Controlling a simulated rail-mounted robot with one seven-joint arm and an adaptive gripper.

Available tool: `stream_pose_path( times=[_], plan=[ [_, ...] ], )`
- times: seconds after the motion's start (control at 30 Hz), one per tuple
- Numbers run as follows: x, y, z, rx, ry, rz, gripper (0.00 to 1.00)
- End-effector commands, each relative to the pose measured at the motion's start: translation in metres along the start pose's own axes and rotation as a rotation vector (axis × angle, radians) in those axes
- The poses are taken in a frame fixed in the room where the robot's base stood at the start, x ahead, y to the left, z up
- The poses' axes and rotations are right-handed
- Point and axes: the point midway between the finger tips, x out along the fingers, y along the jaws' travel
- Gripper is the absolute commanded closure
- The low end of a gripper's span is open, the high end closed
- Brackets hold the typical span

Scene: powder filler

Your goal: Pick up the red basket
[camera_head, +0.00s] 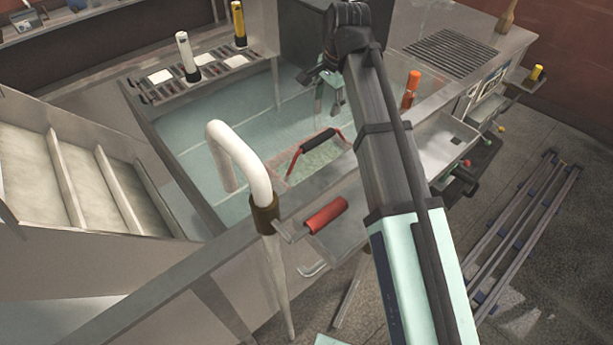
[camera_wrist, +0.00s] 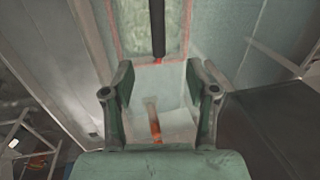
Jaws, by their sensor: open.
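In the wrist view the basket (camera_wrist: 187,27) is at the top centre, with the black grip (camera_wrist: 158,28) running up the picture. My gripper (camera_head: 331,99) hangs over the basin, beyond the basket in the head view. In the wrist view my gripper (camera_wrist: 160,82) has its fingers spread with nothing between them. The handle's near end lies just ahead of the fingertips.
A white curved pipe (camera_head: 240,160) stands at the basin's near edge, left of the basket. A red cylindrical handle (camera_head: 326,214) is on the near ledge. An orange-topped post (camera_head: 411,90) stands right of my arm. The basin floor (camera_head: 210,125) left of the basket is clear.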

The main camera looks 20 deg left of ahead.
Motion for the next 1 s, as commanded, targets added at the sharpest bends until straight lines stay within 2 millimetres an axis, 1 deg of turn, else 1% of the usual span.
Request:
stream_pose_path(
  times=[0.17,0.5,0.6,0.73,1.0],
  plan=[
    [0.026,0.002,0.001,0.000,-0.001,0.003,0.42],
    [0.085,0.001,0.000,0.001,0.001,0.003,0.42],
    [0.100,0.001,0.000,0.001,0.001,0.003,0.42],
    [0.112,0.001,0.000,0.001,0.001,0.003,0.42],
    [0.122,0.002,0.000,0.001,0.001,0.003,0.42]
  ],
)
